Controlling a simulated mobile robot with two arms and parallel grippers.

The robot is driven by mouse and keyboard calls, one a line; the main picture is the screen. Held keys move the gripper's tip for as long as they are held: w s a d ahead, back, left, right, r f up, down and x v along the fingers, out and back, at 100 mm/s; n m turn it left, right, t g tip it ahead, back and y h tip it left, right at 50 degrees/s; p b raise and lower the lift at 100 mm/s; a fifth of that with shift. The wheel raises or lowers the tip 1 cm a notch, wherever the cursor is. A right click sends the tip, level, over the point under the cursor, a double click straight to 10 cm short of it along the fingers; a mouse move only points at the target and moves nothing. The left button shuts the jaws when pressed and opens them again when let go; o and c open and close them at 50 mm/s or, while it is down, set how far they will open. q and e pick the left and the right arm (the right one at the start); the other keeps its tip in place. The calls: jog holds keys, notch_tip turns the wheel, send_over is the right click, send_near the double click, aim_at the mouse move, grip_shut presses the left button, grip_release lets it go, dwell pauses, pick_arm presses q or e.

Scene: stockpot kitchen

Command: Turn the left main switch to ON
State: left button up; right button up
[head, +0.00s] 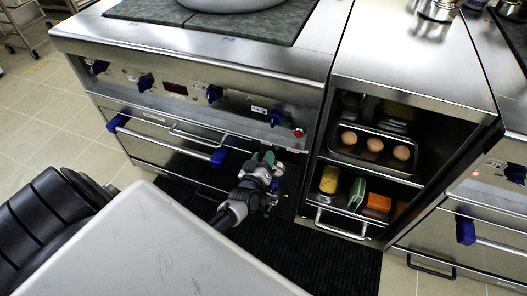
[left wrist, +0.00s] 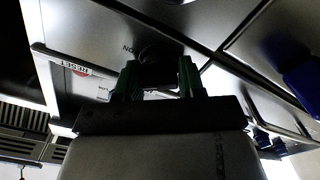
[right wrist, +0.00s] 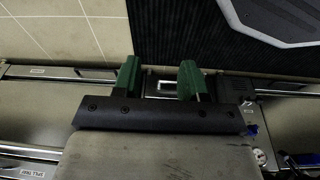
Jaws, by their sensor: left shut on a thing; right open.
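My left gripper (head: 264,160) is at the lower right of the stove front in the head view. In the left wrist view its green fingers (left wrist: 158,84) are shut on a dark round switch knob (left wrist: 157,52) on a metal panel. An "ON" label (left wrist: 129,48), upside down here, is beside the knob. The fingers hide part of the knob, so its exact turn is hard to tell. In the head view my gripper covers the switch.
The stove (head: 215,65) has several blue knobs and a red button (head: 298,133) above the gripper. An oven handle (head: 165,141) with blue ends is to the left. An open shelf unit (head: 338,185) with eggs and sponges stands right. A dark mat (head: 320,255) lies on the floor.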

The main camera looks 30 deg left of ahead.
pick_arm(q)
jog(key=m+p, duration=0.1)
jog(key=m, duration=0.2)
jog(key=shift+m+p, duration=0.3)
jog(key=shift+m, duration=1.5)
pick_arm(e)
jog(key=s+f, duration=0.3)
jog(key=f, duration=0.2)
jog(key=shift+s+d, duration=0.25)
jog(key=shift+s, duration=0.05)
jog(key=shift+f, duration=0.1)
pick_arm(q)
jog(key=o, duration=0.9)
jog(key=shift+c, duration=0.2)
jog(key=shift+s, duration=0.25)
jog(key=p+v, duration=0.2)
jog(key=v, duration=0.8)
jog(key=shift+s, duration=0.2)
pick_arm(e)
jog(key=s+f, duration=0.3)
jog(key=s, duration=0.2)
jog(key=shift+d+f+g, duration=0.3)
jog(key=shift+d+g, duration=0.1)
jog(key=shift+d, duration=0.05)
